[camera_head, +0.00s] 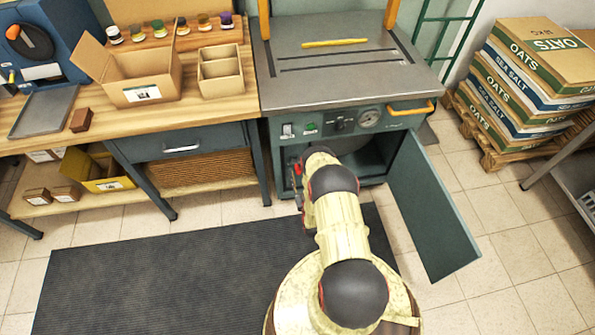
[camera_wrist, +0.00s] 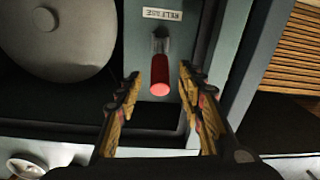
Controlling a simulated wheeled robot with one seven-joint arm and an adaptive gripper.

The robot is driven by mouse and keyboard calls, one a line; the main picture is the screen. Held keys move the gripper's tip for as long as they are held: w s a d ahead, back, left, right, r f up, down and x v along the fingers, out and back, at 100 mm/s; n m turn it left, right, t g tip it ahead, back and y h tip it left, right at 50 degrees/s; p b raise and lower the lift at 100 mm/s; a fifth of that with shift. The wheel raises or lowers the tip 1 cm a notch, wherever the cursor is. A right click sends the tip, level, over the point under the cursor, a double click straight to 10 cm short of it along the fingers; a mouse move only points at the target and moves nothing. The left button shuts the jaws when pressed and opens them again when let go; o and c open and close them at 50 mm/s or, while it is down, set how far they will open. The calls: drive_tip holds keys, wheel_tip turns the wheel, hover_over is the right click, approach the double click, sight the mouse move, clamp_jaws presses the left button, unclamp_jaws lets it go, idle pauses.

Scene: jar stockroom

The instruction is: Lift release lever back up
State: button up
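The release lever (camera_wrist: 160,75) has a red grip on a short metallic stem, set in the grey-green machine front. A RELEASE label (camera_wrist: 162,14), upside down in the wrist view, sits beside the stem. My gripper (camera_wrist: 158,74) is open, with one finger on each side of the red grip. Gaps show between the grip and both fingers, so it is not clamped. In the head view the machine (camera_head: 335,75) stands at the back, and my arm mostly hides the lever area and gripper.
The machine's door (camera_head: 430,205) hangs open to the right of my arm. A gauge (camera_head: 369,116) and switches line the upper front. A round grey body (camera_wrist: 65,40) sits inside the compartment. A workbench (camera_head: 195,110) stands at the left; a dark mat (camera_head: 170,275) covers floor in front.

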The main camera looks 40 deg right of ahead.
sight(296, 164)
drive_tip(key=shift+b+x, duration=0.5)
drive_tip(key=shift+x, duration=1.3)
drive_tip(key=shift+c, duration=0.4)
clamp_jaws()
